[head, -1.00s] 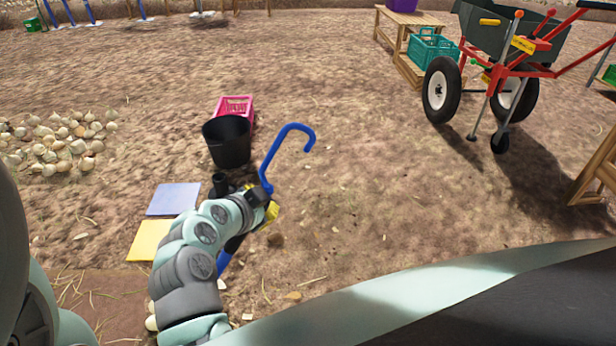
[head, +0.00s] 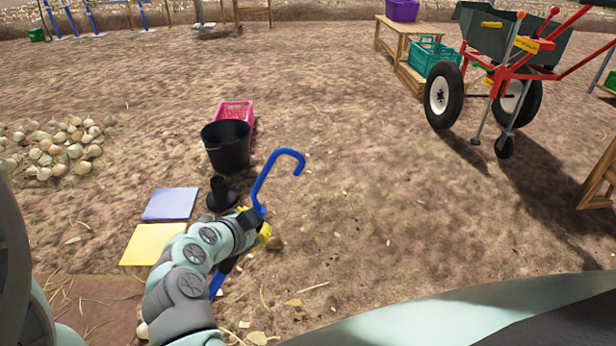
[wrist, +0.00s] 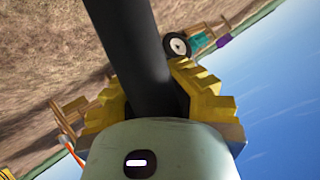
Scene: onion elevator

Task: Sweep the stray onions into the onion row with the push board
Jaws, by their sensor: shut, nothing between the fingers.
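A heap of pale onions (head: 58,152) lies on the soil at the left of the head view. A pale round thing, perhaps an onion, shows partly behind my arm at the lower left (head: 142,330). My gripper (head: 262,228) has yellow fingers and is shut, low over the soil. A blue hooked rod (head: 268,177) runs past its fingers, hook upward, with a lower piece showing under my arm. In the wrist view, a dark bar (wrist: 148,60) passes at the yellow fingers (wrist: 155,100). I cannot make out a push board for certain.
Beyond my gripper stand a black bucket (head: 228,150), a pink crate (head: 236,112) and a small black object (head: 220,194). Flat blue (head: 170,204) and yellow (head: 152,244) panels lie left. A wheelbarrow (head: 520,70) stands at upper right. The middle soil is open.

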